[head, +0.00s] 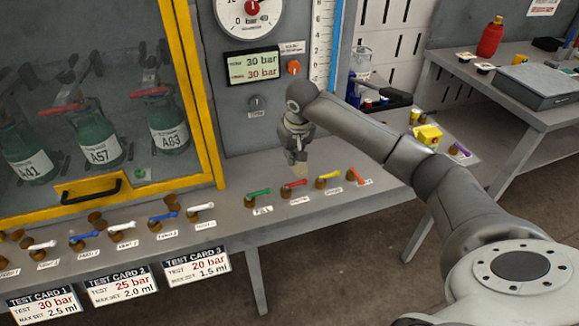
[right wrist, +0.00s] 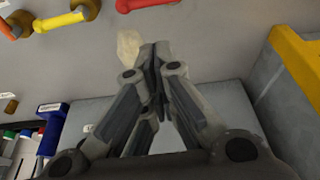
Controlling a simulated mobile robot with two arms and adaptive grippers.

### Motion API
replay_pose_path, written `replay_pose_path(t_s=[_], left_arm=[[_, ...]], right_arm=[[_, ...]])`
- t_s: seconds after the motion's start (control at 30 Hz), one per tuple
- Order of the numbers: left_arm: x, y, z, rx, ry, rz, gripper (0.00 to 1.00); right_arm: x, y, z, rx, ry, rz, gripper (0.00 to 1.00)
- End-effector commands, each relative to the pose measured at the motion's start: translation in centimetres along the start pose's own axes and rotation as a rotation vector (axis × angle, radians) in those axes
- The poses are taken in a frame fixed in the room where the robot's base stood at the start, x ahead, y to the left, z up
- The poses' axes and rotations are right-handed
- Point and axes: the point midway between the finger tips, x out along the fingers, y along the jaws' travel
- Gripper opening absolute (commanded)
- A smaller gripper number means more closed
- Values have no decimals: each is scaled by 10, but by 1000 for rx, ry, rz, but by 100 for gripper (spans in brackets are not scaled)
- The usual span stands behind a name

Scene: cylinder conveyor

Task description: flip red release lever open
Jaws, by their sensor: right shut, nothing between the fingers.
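The red lever (head: 295,183) lies on the grey ledge between a green lever (head: 258,192) and a yellow lever (head: 328,175). In the right wrist view the red lever (right wrist: 146,4) is cut off by the top edge. My right gripper (head: 298,165) is above and behind the red lever in the head view, pointing down and apart from it. In the right wrist view its fingers (right wrist: 158,50) are together and empty. A small cream-coloured lump (right wrist: 128,47) shows beside the fingertips; I cannot tell what it is. My left gripper is not in view.
An orange lever (head: 355,175) is at the right of the row; several white and blue levers are at the left. A yellow-framed cabinet (head: 190,95) holds green bottles. A display (head: 252,67) reads 30 bar twice. A side table (head: 520,100) stands at right.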

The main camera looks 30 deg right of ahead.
Motion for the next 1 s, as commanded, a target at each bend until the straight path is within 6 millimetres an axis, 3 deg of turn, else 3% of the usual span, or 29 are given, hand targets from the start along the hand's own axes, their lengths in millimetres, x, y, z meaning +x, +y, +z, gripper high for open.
replay_pose_path(t_s=[0.13,0.57,0.77,1.0], left_arm=[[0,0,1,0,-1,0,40],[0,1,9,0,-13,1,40],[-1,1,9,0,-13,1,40],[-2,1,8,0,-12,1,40]], right_arm=[[-9,12,-10,40,4,6,0],[-8,14,-12,46,4,5,0],[15,14,-11,46,0,7,0],[63,14,-12,47,1,6,0]])
